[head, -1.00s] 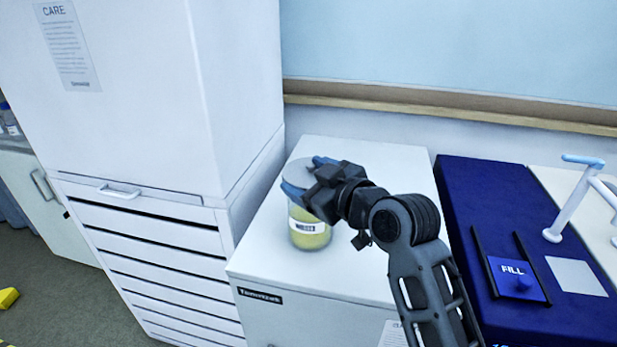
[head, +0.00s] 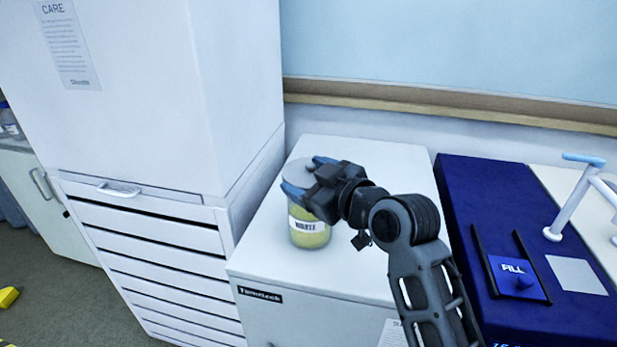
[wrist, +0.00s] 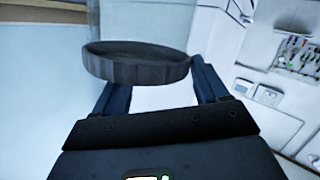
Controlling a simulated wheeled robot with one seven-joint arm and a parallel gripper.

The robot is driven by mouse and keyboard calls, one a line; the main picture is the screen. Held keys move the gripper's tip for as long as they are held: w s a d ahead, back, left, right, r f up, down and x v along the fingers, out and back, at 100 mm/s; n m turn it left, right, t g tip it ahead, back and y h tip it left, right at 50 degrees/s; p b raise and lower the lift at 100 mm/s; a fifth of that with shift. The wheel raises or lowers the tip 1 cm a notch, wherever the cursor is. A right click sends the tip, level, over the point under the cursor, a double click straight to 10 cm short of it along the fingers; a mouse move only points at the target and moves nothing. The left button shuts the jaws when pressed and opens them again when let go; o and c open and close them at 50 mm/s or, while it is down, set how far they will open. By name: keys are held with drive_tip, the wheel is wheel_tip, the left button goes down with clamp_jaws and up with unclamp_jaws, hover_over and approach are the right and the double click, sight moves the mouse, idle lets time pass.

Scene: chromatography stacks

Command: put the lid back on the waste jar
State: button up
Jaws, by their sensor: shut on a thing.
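The waste jar (head: 309,236) stands upright on the white cabinet top, with yellow liquid low inside and a white label. The grey round lid (head: 297,172) is over the jar's mouth. I cannot tell whether it rests on the rim or is held just above it. My gripper (head: 306,175) reaches in from the right with its blue fingers on either side of the lid, shut on it. In the wrist view the dark, ridged lid (wrist: 138,66) lies across the fingers and looks roughly level. The jar does not show in the wrist view.
The white cabinet top (head: 350,278) is otherwise clear around the jar. A tall white drawer unit (head: 150,240) stands close on the left. A dark blue bench mat (head: 480,200) with a FILL block (head: 512,268) and a white stand (head: 573,200) lies to the right.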

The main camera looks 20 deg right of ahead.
idle(0.3)
drive_tip(key=o, duration=1)
drive_tip(key=shift+o, duration=0.2)
drive_tip(key=shift+r+p, duration=2.85)
drive_tip(key=shift+r, duration=0.7)
drive_tip(key=shift+c, duration=0.5)
clamp_jaws()
